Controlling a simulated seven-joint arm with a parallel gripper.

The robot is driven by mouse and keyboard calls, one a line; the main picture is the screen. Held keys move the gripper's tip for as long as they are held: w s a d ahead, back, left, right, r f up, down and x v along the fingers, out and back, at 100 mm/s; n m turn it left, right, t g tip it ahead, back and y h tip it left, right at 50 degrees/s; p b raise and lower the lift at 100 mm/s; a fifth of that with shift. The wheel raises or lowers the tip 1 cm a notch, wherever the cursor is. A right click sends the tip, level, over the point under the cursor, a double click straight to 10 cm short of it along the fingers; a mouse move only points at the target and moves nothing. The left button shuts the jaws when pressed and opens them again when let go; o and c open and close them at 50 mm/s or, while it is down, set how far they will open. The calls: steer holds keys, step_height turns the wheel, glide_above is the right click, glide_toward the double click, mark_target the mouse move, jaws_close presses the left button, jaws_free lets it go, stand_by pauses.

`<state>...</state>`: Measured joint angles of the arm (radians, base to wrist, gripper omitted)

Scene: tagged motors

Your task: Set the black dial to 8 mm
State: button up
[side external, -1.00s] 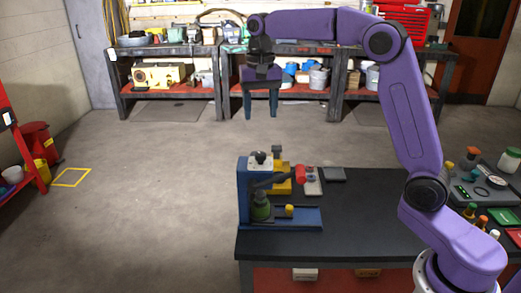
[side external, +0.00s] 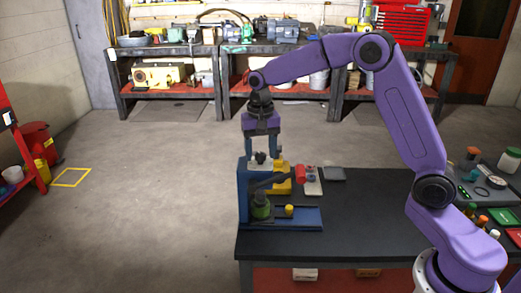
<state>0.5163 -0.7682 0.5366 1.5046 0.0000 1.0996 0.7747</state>
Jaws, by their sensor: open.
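I cannot tell whether the fingers touch the dial.
Bottles and a grey device (side external: 480,190) fill the table's right end. The middle of the black tabletop (side external: 365,215) is clear.

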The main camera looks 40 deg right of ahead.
steer(key=c, duration=1)
steer(key=shift+c, duration=0.2)
steer(key=n, duration=0.5)
steer(key=shift+n, duration=0.4)
steer(key=n, duration=0.5)
steer(key=shift+n, duration=0.4)
steer(key=shift+r, duration=0.1)
steer(key=o, duration=1)
